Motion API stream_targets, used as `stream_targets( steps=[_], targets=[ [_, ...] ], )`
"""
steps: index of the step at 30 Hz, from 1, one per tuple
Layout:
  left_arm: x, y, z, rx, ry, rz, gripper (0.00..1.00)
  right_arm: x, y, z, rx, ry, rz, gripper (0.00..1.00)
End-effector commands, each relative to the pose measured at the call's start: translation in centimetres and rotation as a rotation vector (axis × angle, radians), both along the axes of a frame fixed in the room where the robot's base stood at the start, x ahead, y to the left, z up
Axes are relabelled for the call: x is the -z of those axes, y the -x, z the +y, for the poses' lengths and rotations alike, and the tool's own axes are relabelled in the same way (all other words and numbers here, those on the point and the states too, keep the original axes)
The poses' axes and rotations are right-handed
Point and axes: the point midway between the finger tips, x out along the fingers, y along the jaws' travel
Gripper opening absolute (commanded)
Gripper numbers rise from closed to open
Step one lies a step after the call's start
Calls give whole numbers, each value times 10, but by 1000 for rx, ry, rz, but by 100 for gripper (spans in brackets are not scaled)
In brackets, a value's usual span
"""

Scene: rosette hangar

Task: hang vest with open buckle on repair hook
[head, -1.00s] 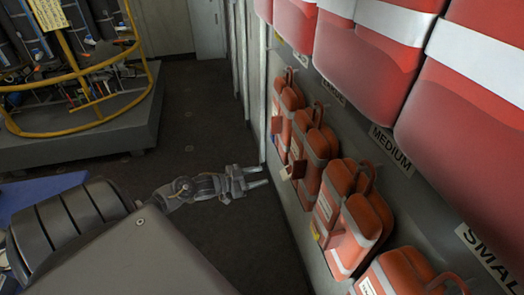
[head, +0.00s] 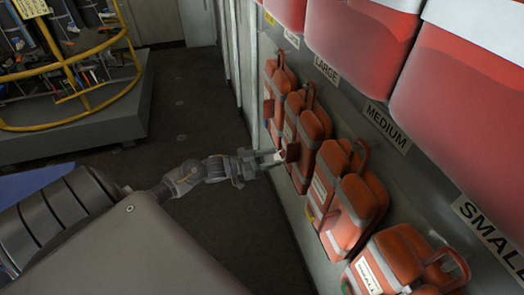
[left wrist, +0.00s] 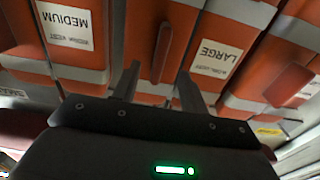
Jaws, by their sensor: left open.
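Several orange vests with grey bands hang in a row on the wall, among them one by my gripper (head: 308,125) and a nearer one (head: 352,205). A small red-brown flap (head: 291,152) sticks out from the vest by my gripper. My left gripper (head: 280,158) is open, its fingertips at this flap. In the left wrist view the open fingers (left wrist: 159,70) point at an orange strap-like piece (left wrist: 163,45), which lies between them, between vests labelled MEDIUM and LARGE. Whether they touch it, I cannot tell. I cannot make out an open buckle or a repair hook. My right gripper is out of view.
Large red packs with white bands (head: 345,65) sit above the vests, over a ledge labelled LARGE, MEDIUM and SMALL. A yellow-railed rack (head: 70,125) stands on a grey platform (head: 85,135) at the far left. The dark floor between is clear.

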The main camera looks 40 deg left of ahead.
Motion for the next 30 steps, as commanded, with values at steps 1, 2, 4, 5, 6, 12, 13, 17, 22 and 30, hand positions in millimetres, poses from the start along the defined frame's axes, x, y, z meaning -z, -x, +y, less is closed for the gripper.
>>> stream_targets(
  steps=[1,2,4,5,6,12,13,17,22,30],
  targets=[
    [1,-5,-3,0,1,-3,44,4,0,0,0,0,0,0],
    [1,-8,-5,0,1,-3,44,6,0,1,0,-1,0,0],
    [1,-14,-9,0,0,-2,44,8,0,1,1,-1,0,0],
    [1,-17,-11,0,0,-4,44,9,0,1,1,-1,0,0],
    [0,-20,-14,0,0,-2,44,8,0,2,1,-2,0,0],
    [0,-34,-23,-1,0,-1,44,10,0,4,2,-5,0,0],
    [0,-36,-24,0,0,-2,44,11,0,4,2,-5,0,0],
    [0,-41,-28,0,0,-1,44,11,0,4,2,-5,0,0],
    [0,-44,-30,-1,0,-1,44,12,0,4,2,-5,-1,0],
    [0,-44,-30,-1,-1,-1,44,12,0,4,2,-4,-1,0]
  ],
)
